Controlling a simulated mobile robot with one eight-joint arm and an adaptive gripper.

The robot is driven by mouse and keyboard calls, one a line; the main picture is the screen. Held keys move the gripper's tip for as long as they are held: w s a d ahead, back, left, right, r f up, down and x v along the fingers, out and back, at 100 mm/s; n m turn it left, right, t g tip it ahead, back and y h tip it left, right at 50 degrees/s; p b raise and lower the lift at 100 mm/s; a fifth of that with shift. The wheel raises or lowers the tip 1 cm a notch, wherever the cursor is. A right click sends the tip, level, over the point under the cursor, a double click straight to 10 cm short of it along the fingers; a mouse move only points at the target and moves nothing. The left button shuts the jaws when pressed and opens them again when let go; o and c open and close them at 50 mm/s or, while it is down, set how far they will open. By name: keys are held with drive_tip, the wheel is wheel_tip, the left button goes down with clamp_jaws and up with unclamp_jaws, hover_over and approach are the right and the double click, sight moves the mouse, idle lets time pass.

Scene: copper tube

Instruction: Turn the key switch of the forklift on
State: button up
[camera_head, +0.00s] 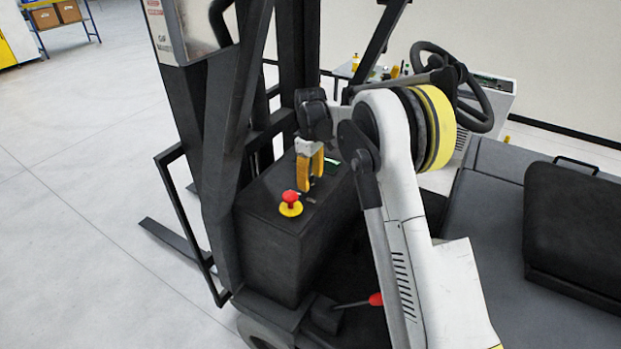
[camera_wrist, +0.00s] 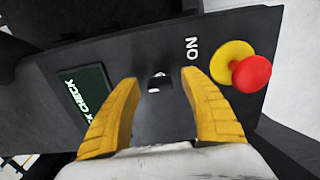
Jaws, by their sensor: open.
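The forklift's black console (camera_head: 270,210) stands in the middle of the head view. In the wrist view the key switch (camera_wrist: 158,82) is a small dark part with a light edge on the panel, beside the white "ON" lettering (camera_wrist: 192,48). My gripper (camera_head: 310,175) is over the console top, pointing down. In the wrist view my gripper (camera_wrist: 160,90) has its yellow fingers apart, one on each side of the key switch, with nothing held. I cannot tell whether the fingertips touch the panel. In the head view my gripper hides the switch.
A red emergency button (camera_head: 290,198) on a yellow base sits close to the gripper; it also shows at right in the wrist view (camera_wrist: 250,74). A dark green display (camera_wrist: 84,92) is left of the switch. The mast (camera_head: 235,120), steering wheel (camera_head: 465,85) and seat (camera_head: 570,220) surround the console.

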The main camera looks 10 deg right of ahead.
clamp_jaws()
idle(0.3)
drive_tip(key=shift+f+m+b, duration=0.1)
drive_tip(key=shift+m+b, duration=0.7)
drive_tip(key=shift+m, duration=0.3)
drive_tip(key=m+b, duration=0.1)
drive_tip(key=m, duration=0.2)
drive_tip(key=shift+b, duration=0.4)
drive_tip(key=m+b, duration=0.2)
drive_tip(key=m, duration=0.4)
drive_tip(key=shift+m, duration=0.3)
